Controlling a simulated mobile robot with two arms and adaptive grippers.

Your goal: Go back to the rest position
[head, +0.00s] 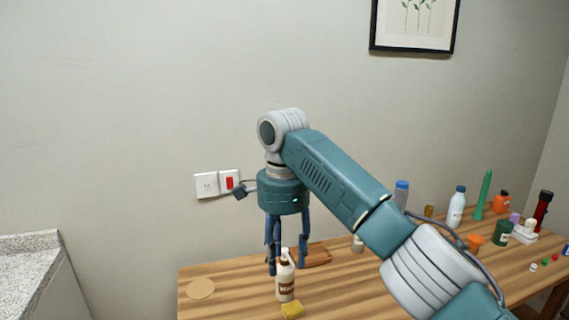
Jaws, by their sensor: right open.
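My right gripper (287,268) hangs pointing down over the wooden table (225,276), left of the middle of the table. Its dark blue fingers are apart, and nothing is held between them. A white bottle with a brown label (285,280) stands upright on the table just in front of the fingers. Its neck overlaps the gap between the fingers in the picture; whether they touch I cannot tell. My right arm reaches in from the lower right. My left gripper is not in the head view.
A round tan disc (201,289), a yellow sponge-like block (292,310) and a brown tray (315,255) lie near the gripper. Several bottles, including a white one (456,207), and a green cone (484,193) stand at the right. A speckled counter (28,262) is at left.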

